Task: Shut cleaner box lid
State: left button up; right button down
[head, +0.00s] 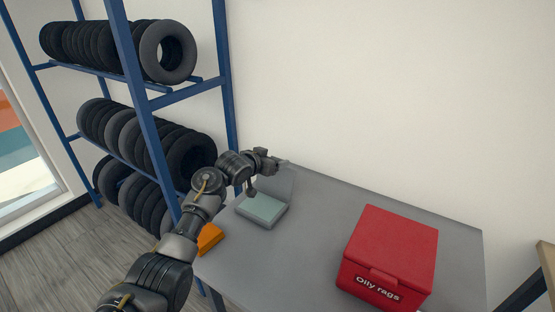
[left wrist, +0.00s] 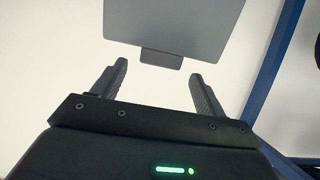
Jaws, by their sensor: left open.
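The cleaner box (head: 261,208) is a small grey box with a pale green-grey inside, on the far left part of the grey table. Its grey lid (head: 281,183) stands raised at the back of the box; the box is open. My left gripper (head: 271,160) is above the box, at the upper edge of the lid. In the left wrist view, my open, empty fingers (left wrist: 158,88) point toward the flat grey lid (left wrist: 175,25), with its small dark tab between and just beyond the fingertips. I cannot tell whether they touch. My right gripper is not in view.
A red box labelled "Oily rags" (head: 390,252) stands on the right of the grey table (head: 320,220). An orange object (head: 209,238) lies at the table's left edge, partly behind my left arm. A blue rack (head: 150,120) with tyres stands left. The table's middle is clear.

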pick_arm(q)
jog(key=shift+x, duration=1.05)
jog(key=shift+b+x, duration=0.35)
jog(key=shift+x, duration=0.55)
jog(key=shift+c, duration=0.3)
